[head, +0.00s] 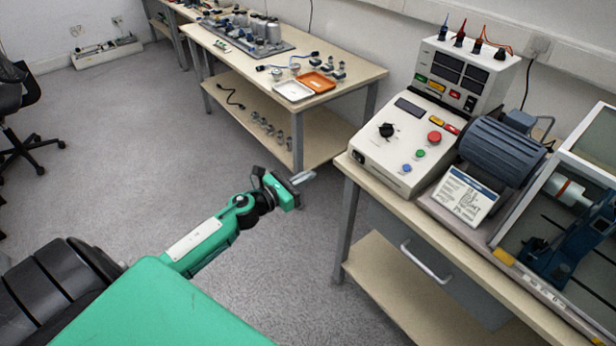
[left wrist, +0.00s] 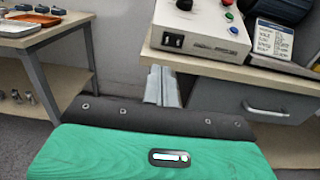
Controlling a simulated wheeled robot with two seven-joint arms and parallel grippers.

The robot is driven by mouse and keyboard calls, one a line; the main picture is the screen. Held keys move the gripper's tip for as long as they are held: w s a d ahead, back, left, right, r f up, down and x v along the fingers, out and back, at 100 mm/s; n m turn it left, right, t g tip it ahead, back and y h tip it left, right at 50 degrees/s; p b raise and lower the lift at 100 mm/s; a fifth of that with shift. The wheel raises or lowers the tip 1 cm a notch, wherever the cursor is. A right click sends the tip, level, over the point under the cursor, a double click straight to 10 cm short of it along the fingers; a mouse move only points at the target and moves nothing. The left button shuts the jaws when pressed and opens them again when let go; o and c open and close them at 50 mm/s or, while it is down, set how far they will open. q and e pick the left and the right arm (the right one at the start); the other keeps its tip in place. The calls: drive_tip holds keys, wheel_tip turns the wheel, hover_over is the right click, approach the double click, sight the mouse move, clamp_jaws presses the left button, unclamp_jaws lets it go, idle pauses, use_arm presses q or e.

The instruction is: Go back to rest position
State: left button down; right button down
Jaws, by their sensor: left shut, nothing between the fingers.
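My left gripper (head: 303,178) reaches out over the grey floor in the head view, in the gap between the two tables. Its grey fingers are together and hold nothing. The fingers also show in the left wrist view (left wrist: 162,88), past the dark and green body of my wrist, pointing towards the gap beside the near table. The gripper appears apart from both tables. My right gripper is in neither view.
The near table (head: 352,172) on the right bears a control box (head: 400,150), a motor (head: 500,150) and a framed machine. A farther table (head: 345,78) holds an orange tray (head: 315,81), a white tray (head: 293,91) and small parts. Open floor (head: 120,160) lies left.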

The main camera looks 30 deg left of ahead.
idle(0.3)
